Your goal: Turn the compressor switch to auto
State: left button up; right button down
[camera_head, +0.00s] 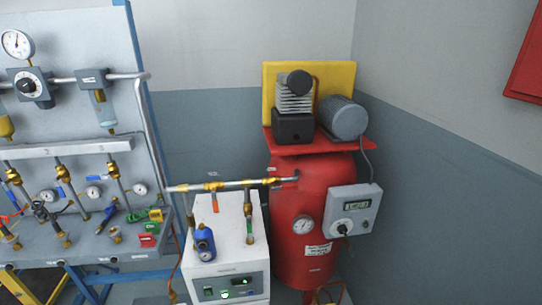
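The red compressor (312,200) stands against the back corner, with its motor and pump on top. A grey control box (356,209) is fixed to its right side. The box carries a small display and, below it, a dark rotary switch (344,229). The switch markings are too small to read, so its setting is unclear. Neither of my grippers is in view.
A white dryer unit (226,240) stands left of the compressor, with a pipe running across above it. A bench panel (75,100) with gauges, valves and fittings fills the left side. A red panel (527,58) hangs on the right wall.

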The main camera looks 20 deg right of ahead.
aim_at(342, 229)
jog(key=z, duration=1.4)
